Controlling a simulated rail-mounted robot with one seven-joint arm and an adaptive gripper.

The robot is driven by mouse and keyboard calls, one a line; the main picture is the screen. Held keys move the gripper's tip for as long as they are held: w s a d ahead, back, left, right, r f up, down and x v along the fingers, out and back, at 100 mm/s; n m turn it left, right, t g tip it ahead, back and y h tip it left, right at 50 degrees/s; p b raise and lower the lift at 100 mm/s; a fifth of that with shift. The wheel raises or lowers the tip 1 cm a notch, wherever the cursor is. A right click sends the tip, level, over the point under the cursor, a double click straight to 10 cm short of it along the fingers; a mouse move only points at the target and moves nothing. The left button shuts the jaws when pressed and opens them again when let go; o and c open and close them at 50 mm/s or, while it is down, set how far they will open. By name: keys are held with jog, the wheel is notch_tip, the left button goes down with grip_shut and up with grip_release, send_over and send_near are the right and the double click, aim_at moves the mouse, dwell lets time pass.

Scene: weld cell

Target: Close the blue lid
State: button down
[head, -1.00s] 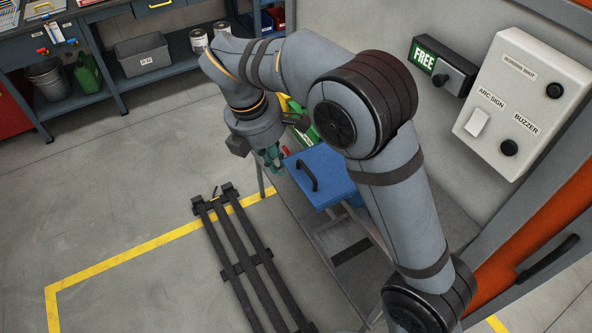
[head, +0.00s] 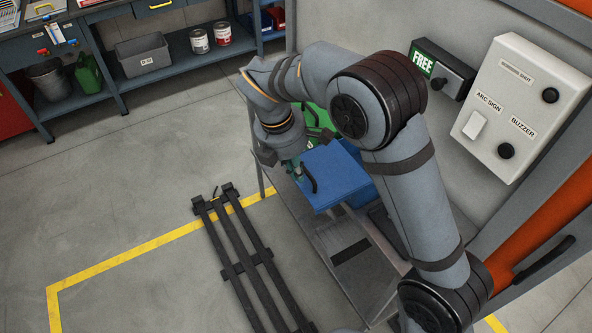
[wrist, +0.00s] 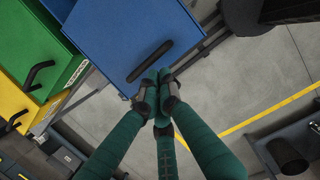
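The blue lid (head: 337,174) is a flat panel with a black bar handle (head: 308,178). A blue bin part (head: 361,198) shows past its right edge; I cannot tell the lid's exact angle. In the wrist view the lid (wrist: 125,30) fills the top middle, its handle (wrist: 150,61) running diagonally near the lower edge. My gripper (head: 296,174) is at the lid's left side, close to the handle. In the wrist view the green fingers of my gripper (wrist: 157,82) are drawn together with tips just below the handle. Nothing shows between them; contact with the lid is unclear.
A green lid (wrist: 45,45) and a yellow one (wrist: 15,108), each with a black handle, sit beside the blue one. A black rail frame (head: 240,262) lies on the floor. A wall control box (head: 520,105) stands right of my arm. Open floor lies left.

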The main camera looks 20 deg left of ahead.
jog(key=p, duration=0.3)
send_over(338, 167)
jog(key=shift+d+r, duration=0.1)
jog(key=shift+w+d, duration=0.35)
jog(key=shift+s+a+p, duration=0.3)
jog(key=shift+s+a, duration=0.1)
jog(key=shift+a, duration=0.05)
jog(key=shift+s+a+r+p, duration=0.15)
jog(key=shift+s+a+r, duration=0.1)
jog(key=shift+s+a, duration=0.35)
jog(key=shift+s+a+r+p, duration=0.15)
jog(key=shift+s+a+r, duration=0.1)
jog(key=shift+s+a, duration=0.3)
jog(key=v, duration=0.9)
jog(key=shift+d+r+b, duration=0.15)
jog(key=shift+r+b, duration=0.1)
jog(key=shift+b, duration=0.2)
jog(key=shift+f, duration=0.1)
